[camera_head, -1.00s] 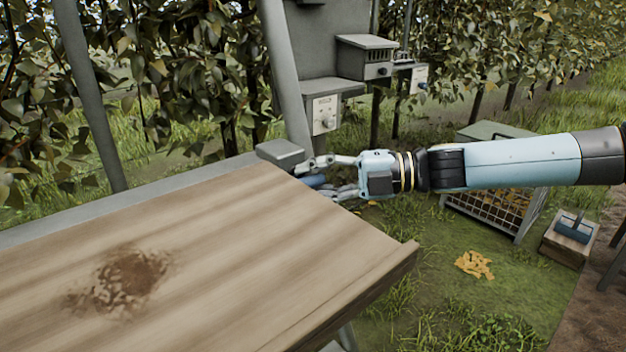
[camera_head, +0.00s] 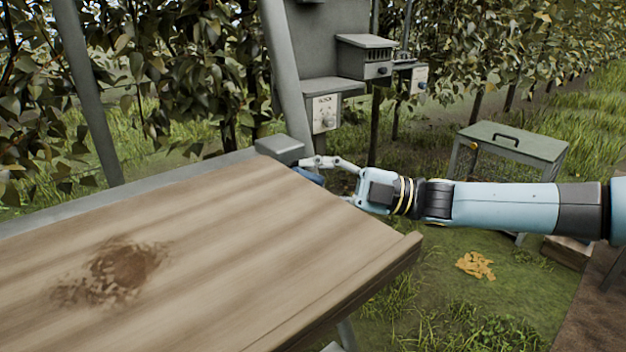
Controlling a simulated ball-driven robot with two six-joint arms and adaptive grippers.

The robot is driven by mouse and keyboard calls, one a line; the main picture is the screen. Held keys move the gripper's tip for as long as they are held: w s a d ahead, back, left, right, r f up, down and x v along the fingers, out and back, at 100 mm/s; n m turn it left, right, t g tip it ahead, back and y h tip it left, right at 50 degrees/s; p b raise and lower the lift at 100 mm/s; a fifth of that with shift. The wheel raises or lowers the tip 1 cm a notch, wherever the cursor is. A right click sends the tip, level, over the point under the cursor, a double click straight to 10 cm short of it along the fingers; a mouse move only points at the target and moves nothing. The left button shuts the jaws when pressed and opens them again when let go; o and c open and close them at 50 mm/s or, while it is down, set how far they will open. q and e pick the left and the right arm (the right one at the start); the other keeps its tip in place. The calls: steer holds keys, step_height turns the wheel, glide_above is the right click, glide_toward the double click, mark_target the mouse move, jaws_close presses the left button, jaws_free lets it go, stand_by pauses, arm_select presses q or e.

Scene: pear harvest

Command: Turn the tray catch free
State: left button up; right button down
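The wooden tray (camera_head: 200,240), with a dark brown stain, fills the lower left of the head view. A grey block (camera_head: 280,149) sits at its far right corner, with a blue piece (camera_head: 308,175) beside it, which appears to be the catch's handle. My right gripper (camera_head: 312,172) reaches in from the right, low beside the tray's far edge. Its upper finger lies over the blue piece. The lower finger is mostly hidden behind the tray, so its grip on the piece is unclear. My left gripper is not in view.
A grey post (camera_head: 287,80) with a control box (camera_head: 325,114) and shelves stands behind the corner. A yellow heap (camera_head: 475,265) lies on the grass. The tray top is clear.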

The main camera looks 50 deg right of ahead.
steer(key=m+t, duration=0.1)
steer(key=m, duration=0.1)
steer(key=f+m+t+b, duration=0.1)
steer(key=t, duration=0.1)
steer(key=shift+s+a+f+m, duration=0.15)
steer(key=shift+m, duration=0.25)
steer(key=m+t+h+b, duration=0.1)
steer(key=m+t, duration=0.1)
steer(key=m, duration=0.1)
steer(key=shift+a+m+t, duration=0.1)
steer(key=shift+m+t, duration=0.2)
steer(key=m+t+h, duration=0.1)
steer(key=m+h, duration=0.1)
steer(key=m, duration=0.1)
steer(key=m+t+h, duration=0.1)
steer(key=m+t, duration=0.1)
steer(key=shift+a+m+t+h+b, duration=0.2)
steer(key=shift+m+t+h+b, duration=0.1)
steer(key=shift+m+h, duration=0.1)
steer(key=shift+a+m+t+h, duration=0.1)
steer(key=shift+m+t+h, duration=0.4)
steer(key=shift+m+h, duration=0.95)
steer(key=shift+a+m+t+h, duration=0.1)
steer(key=shift+m+t+h, duration=0.4)
steer(key=shift+m+h, duration=0.9)
steer(key=shift+r+m+h, duration=0.2)
steer(key=shift+m+h, duration=0.05)
steer(key=shift+m, duration=0.2)
steer(key=shift+r, duration=0.1)
